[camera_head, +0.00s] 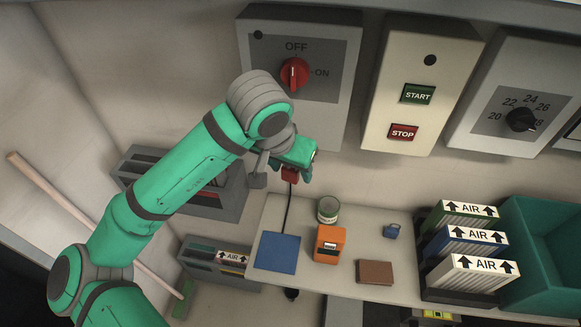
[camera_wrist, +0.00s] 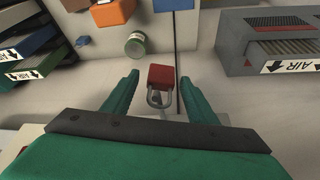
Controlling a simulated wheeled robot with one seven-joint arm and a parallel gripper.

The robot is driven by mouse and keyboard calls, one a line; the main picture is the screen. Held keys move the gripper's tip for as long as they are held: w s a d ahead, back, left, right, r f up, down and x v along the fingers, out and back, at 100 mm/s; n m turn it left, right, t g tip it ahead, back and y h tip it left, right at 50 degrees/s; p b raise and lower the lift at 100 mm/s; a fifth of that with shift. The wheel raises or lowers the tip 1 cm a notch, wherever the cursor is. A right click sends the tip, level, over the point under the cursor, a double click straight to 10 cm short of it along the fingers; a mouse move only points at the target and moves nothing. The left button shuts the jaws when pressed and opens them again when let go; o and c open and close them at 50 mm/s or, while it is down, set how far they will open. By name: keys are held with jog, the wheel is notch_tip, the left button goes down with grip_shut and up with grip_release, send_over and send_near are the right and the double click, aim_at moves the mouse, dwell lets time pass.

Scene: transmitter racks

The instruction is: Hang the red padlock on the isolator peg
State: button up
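The red padlock (camera_wrist: 161,77) shows in the wrist view, its metal shackle turned toward my palm. It lies between the two fingers of my gripper (camera_wrist: 160,79), with a visible gap on each side. My gripper is open. In the head view the padlock (camera_head: 290,174) shows just below my green gripper (camera_head: 298,166), in front of the wall above the shelf. I cannot tell what supports it. The isolator box (camera_head: 338,85) with its red OFF/ON knob (camera_head: 294,74) is on the wall above my gripper. I cannot make out the peg.
AIR filters (camera_head: 470,272) stand at right. A grey rack (camera_head: 228,203) is behind my arm.

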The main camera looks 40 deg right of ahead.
jog(key=v, duration=1)
jog(key=shift+r, duration=0.4)
jog(key=shift+a, duration=0.1)
